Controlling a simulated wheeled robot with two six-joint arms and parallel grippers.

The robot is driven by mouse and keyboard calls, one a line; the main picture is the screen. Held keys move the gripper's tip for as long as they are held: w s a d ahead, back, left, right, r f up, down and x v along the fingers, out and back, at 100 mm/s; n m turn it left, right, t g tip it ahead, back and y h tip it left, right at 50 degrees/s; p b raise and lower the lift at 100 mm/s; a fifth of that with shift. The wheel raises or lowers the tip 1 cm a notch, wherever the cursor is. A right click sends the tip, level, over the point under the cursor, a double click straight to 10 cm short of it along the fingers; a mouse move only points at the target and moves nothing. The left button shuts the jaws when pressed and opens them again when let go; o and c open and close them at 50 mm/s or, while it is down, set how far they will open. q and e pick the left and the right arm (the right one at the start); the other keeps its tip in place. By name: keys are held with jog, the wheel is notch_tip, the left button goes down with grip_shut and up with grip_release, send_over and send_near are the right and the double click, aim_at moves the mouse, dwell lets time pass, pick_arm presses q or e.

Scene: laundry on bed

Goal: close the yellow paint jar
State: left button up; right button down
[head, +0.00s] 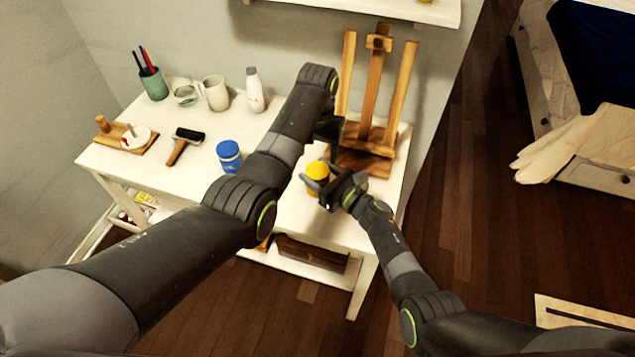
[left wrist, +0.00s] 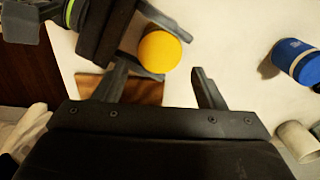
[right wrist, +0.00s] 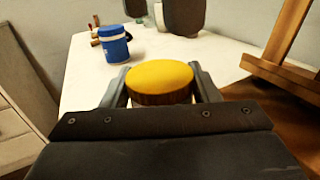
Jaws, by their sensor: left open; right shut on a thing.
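The yellow paint jar (head: 317,186) stands at the table's front right, its yellow lid (head: 318,169) on top. The lid also shows in the left wrist view (left wrist: 160,52) and right wrist view (right wrist: 160,76). I cannot tell whether the lid is screwed tight. My right gripper (right wrist: 160,88) is shut around the jar's side, below the lid, with one finger on each side. My left gripper (left wrist: 157,78) is open and empty. It is close to the jar on its far side, above the table, and the lid shows just beyond its fingertips. My left forearm partly hides the gripper in the head view.
A blue-lidded jar (head: 229,155) stands left of the yellow one. A wooden easel (head: 374,95) stands close behind at right. The table's front edge is near.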

aim_at(318, 170)
pick_arm(q)
jog(key=shift+f, duration=2.75)
jog(key=c, duration=0.8)
jog(key=shift+c, duration=0.2)
jog(key=m, duration=0.4)
jog(key=shift+o, duration=0.2)
jog(key=m, duration=0.6)
jog(key=o, duration=1.1)
